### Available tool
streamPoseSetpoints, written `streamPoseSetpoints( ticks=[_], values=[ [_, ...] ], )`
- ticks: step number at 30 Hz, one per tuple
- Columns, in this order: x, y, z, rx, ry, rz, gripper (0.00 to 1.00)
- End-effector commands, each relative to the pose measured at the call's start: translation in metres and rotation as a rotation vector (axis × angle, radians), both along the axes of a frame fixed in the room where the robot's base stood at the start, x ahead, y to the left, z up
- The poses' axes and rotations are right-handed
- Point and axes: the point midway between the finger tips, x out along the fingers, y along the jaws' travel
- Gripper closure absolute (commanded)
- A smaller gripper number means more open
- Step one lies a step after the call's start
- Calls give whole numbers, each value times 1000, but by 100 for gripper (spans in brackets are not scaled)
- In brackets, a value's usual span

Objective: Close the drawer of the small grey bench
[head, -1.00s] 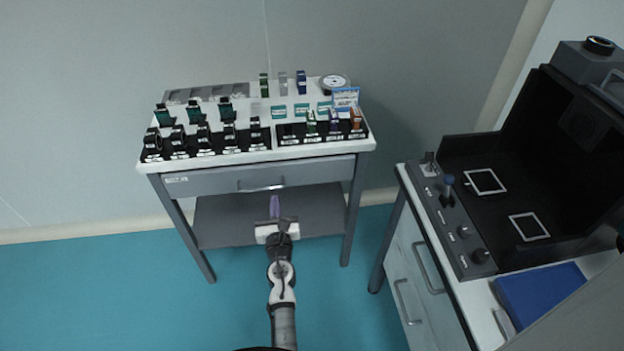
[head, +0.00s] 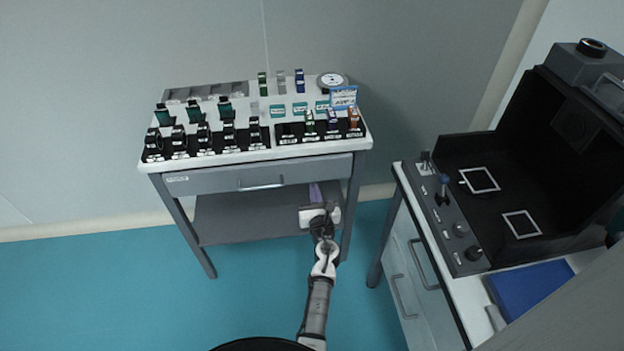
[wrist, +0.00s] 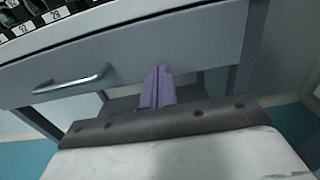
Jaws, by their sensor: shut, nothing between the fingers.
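The small grey bench (head: 355,205) stands against the wall, with a white top. Its grey drawer (head: 215,182) sits under the top and looks flush or nearly so with the frame; any small gap is too small to tell. The drawer's bar handle (head: 262,186) is at mid-front; it also shows at the left of the wrist view (wrist: 72,82). My gripper (head: 316,192) is in front of the bench's right part, below and right of the handle. Its purple fingers (wrist: 157,87) are shut with nothing between them, near the drawer front's lower edge. Contact cannot be told.
Mounted optics and black trays (head: 206,140) cover the bench top. A lower shelf (head: 240,218) lies below the drawer. At right stands another cabinet (head: 408,275) with a black enclosure (head: 560,140) and a blue folder (head: 530,295). The floor at left is clear.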

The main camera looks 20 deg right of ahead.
Motion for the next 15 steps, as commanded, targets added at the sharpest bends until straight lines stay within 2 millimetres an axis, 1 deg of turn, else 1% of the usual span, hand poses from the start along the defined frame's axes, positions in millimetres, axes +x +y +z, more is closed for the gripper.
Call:
streamPoseSetpoints(
  ticks=[1,6,10,15],
  values=[
    [10,-3,1,-2,0,1,100],
    [33,-9,0,-1,-1,1,100],
    [42,-12,0,-2,1,0,100],
    [46,-13,-1,0,1,0,100]
  ],
)
